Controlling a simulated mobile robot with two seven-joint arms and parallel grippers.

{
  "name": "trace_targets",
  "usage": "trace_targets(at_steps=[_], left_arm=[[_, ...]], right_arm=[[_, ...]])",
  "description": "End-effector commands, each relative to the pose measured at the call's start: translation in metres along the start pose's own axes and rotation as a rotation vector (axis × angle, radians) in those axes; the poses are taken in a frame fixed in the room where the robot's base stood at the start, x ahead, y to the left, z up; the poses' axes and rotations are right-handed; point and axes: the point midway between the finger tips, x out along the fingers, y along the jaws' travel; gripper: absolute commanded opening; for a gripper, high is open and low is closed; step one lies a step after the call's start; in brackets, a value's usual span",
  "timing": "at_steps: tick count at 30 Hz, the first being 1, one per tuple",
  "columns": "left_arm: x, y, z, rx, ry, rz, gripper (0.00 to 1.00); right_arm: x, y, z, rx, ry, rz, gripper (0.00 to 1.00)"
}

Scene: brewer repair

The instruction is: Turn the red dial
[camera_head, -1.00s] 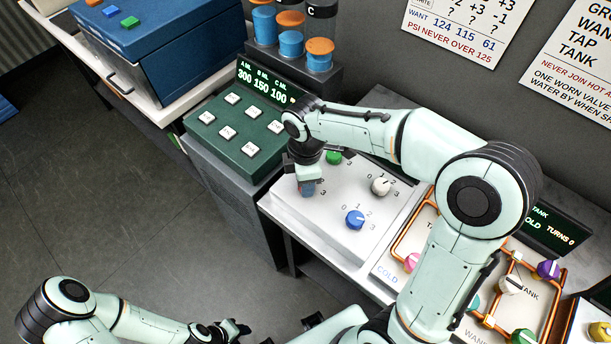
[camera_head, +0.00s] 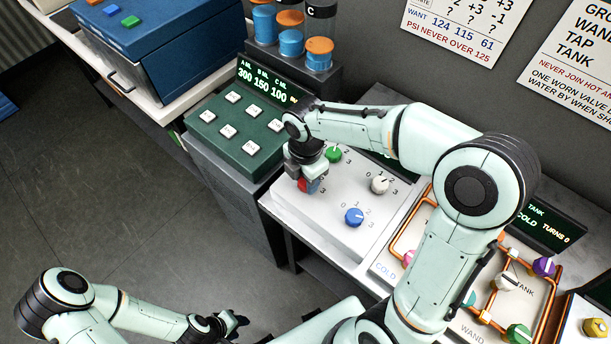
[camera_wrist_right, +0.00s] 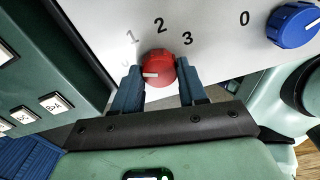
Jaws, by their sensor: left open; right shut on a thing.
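The red dial (camera_wrist_right: 159,67) sits on the white panel, with 1, 2 and 3 printed around it and a faint mark at its left. Its white pointer line points left in the right wrist view. In the head view a bit of the red dial (camera_head: 302,185) shows under my right gripper (camera_head: 309,184). My right gripper (camera_wrist_right: 158,88) is shut on the dial, one blue finger at each side. My left gripper (camera_head: 237,323) is open and empty over the floor at the bottom, away from the panel.
The white panel (camera_head: 325,220) also carries a green dial (camera_head: 333,154), a white dial (camera_head: 380,184) and a blue dial (camera_head: 354,217) close by. A green keypad box (camera_head: 232,135) stands left of it. Copper pipes with coloured knobs lie at right.

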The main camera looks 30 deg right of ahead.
Motion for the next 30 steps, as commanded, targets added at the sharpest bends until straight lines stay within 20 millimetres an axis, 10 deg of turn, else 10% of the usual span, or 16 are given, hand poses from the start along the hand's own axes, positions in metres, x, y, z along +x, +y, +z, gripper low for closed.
trace_targets(at_steps=[9, 10, 12, 23, 30], left_arm=[[0.000, 0.000, 0.000, 0.000, 0.000, 0.000, 0.43], [0.000, 0.000, 0.000, 0.000, 0.000, 0.000, 0.43], [0.000, 0.000, 0.000, 0.000, 0.000, 0.000, 0.43], [-0.001, 0.000, -0.001, 0.000, 0.001, 0.000, 0.43], [-0.008, 0.005, -0.006, 0.003, 0.007, 0.003, 0.43]], right_arm=[[-0.001, 0.001, 0.000, -0.005, -0.002, 0.004, 0.11], [-0.001, 0.001, 0.000, -0.005, -0.002, 0.004, 0.45], [-0.001, 0.001, 0.000, -0.005, -0.002, 0.004, 0.67], [-0.004, 0.001, 0.000, -0.003, -0.001, 0.003, 0.67], [-0.044, 0.002, 0.000, -0.003, -0.002, 0.009, 0.67]])
